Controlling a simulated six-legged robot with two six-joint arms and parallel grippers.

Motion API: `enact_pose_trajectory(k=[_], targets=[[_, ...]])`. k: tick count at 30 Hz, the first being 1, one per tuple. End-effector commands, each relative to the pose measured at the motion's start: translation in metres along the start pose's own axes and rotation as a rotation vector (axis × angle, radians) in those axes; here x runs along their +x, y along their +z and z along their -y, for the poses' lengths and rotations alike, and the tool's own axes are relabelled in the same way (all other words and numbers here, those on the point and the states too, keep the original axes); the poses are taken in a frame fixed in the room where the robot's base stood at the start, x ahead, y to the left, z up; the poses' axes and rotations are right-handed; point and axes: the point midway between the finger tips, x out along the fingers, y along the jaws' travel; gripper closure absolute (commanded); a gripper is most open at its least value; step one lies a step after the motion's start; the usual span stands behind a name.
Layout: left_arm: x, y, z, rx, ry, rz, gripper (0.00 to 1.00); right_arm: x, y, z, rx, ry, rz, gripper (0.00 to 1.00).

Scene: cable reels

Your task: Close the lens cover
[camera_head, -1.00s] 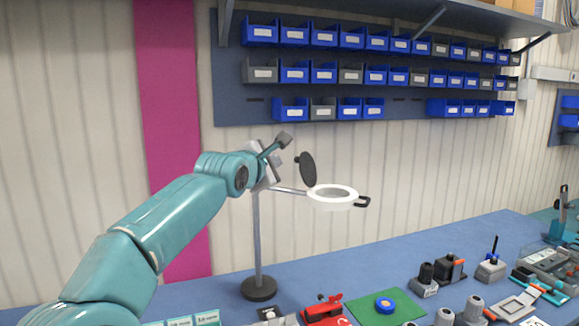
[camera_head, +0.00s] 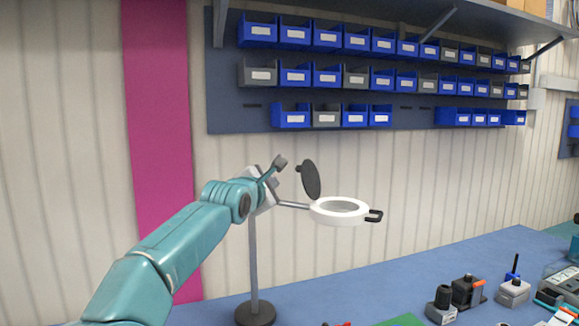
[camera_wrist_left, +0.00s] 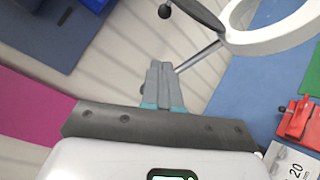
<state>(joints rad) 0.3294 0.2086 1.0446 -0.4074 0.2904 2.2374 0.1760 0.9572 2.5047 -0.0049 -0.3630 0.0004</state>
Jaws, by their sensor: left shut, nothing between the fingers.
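The magnifier lamp has a white ring (camera_head: 318,216) around its lens (camera_head: 342,206), held out flat on a stand (camera_head: 254,265). The dark round lens cover (camera_head: 311,180) stands tilted up and open at the ring's left side, with a small knob on its back. In the left wrist view, the cover (camera_wrist_left: 198,12), its knob (camera_wrist_left: 165,11) and the ring (camera_wrist_left: 262,40) are partly cut off by the top edge. My left gripper (camera_head: 279,162) is shut and empty, just left of the cover and apart from it. It also shows in the left wrist view (camera_wrist_left: 160,68). My right gripper is not in view.
A blue table (camera_head: 370,285) lies below, with small devices such as a dark-topped block (camera_head: 467,290) on the right. Blue and grey bins (camera_head: 355,75) hang on the wall panel behind. A black handle (camera_head: 375,215) sticks out right of the ring.

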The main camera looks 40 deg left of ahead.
Motion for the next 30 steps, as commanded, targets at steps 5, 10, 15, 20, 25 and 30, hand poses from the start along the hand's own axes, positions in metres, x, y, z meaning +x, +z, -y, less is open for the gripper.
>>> enact_pose_trajectory(k=[5, 10, 15, 20, 25, 30], targets=[[0.04, 0.006, -0.006, 0.001, -0.003, -0.001, 1.0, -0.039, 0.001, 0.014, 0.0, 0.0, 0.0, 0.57], [0.064, 0.02, -0.004, 0.002, -0.001, 0.002, 1.0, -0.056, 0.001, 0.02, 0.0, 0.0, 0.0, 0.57], [0.076, 0.029, -0.002, 0.001, 0.0, 0.002, 1.0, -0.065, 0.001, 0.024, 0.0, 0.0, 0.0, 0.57], [0.08, 0.03, -0.001, 0.001, 0.001, 0.001, 1.0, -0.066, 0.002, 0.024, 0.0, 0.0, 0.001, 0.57], [0.08, 0.029, 0.0, 0.001, 0.001, 0.001, 1.0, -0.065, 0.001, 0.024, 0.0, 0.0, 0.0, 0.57], [0.079, 0.029, 0.0, 0.004, 0.002, 0.001, 1.0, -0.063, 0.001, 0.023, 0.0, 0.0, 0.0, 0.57]])
